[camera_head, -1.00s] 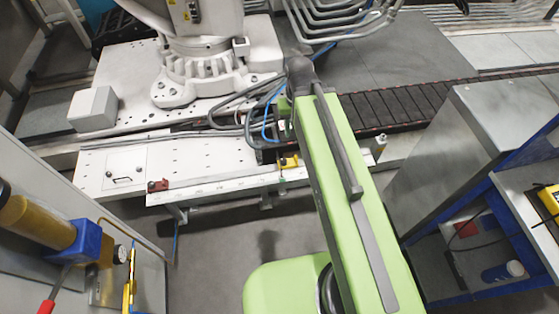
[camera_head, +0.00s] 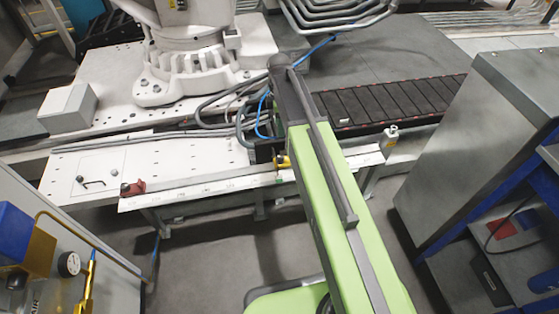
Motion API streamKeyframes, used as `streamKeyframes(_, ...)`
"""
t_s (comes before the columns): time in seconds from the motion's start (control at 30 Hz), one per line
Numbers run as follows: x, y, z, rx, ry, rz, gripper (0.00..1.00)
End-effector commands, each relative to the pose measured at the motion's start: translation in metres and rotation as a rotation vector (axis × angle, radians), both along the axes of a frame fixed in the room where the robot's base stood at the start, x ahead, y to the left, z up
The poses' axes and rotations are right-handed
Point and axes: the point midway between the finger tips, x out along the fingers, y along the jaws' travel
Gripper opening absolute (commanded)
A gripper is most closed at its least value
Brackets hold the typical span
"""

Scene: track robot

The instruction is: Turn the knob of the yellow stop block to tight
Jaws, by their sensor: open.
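The yellow stop block (camera_head: 283,161) sits at the rail along the front edge of the white machine bed, just left of my green arm. It is small here and partly covered by the arm, so I cannot make out how its knob is turned. My arm reaches from the bottom right up to a dark elbow near the top middle. My gripper cannot be made out; the arm hides the space beyond the yellow block.
A red stop block (camera_head: 132,188) sits at the rail's left end. A pale block (camera_head: 390,135) stands at its right end. Blue and dark cables (camera_head: 262,115) loop just behind the yellow block. A grey cabinet (camera_head: 480,130) stands right. The floor before the rail is clear.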

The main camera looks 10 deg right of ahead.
Motion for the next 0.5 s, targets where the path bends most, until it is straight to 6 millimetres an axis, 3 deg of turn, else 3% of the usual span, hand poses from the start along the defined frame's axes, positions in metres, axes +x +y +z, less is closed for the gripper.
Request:
streamKeyframes(0.17, -0.001, 0.0, -0.018, 0.0, 0.0, -0.002, 0.53)
streamKeyframes(0.5, -0.004, -0.001, -0.084, 0.0, 0.0, -0.005, 0.53)
